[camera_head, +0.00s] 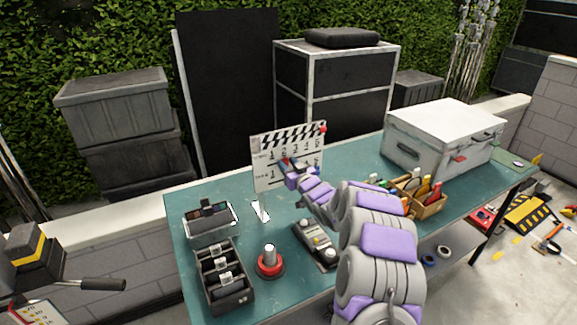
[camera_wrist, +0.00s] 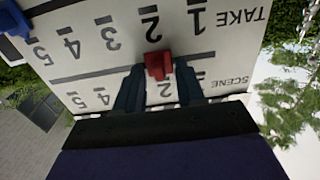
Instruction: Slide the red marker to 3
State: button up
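A white clapperboard (camera_head: 262,178) stands upright on the green table. In the wrist view the board (camera_wrist: 95,75) appears upside down, with TAKE and SCENE rows numbered along slots. The red marker (camera_wrist: 158,66) sits on the slot by the SCENE row, beside the 2; the 3 lies to its left in this view. My gripper (camera_wrist: 159,70) is at the board, its two dark fingers on either side of the red marker. They look slightly apart from it; contact is hard to tell. In the head view my gripper (camera_head: 290,168) partly covers the board.
A blue marker (camera_wrist: 12,18) shows at the wrist view's left edge. On the table are a black organizer (camera_head: 229,294), a joystick with red base (camera_head: 270,265), a wooden tool tray (camera_head: 430,210) and a white case (camera_head: 425,140).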

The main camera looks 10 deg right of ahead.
aim_at(295, 156)
jog(key=shift+c, duration=0.3)
grip_shut()
jog(key=shift+d, duration=0.15)
jog(key=d+p, duration=0.2)
jog(key=w+d+p, duration=0.1)
jog(key=shift+w+d+r, duration=0.1)
jog(key=shift+d+r, duration=0.1)
jog(key=shift+r, duration=0.1)
jog(key=shift+w+d+f+p, duration=0.15)
jog(key=shift+d+p, duration=0.25)
jog(key=shift+p, duration=0.05)
jog(key=shift+o, duration=0.3)
grip_release()
jog(key=shift+a, duration=0.15)
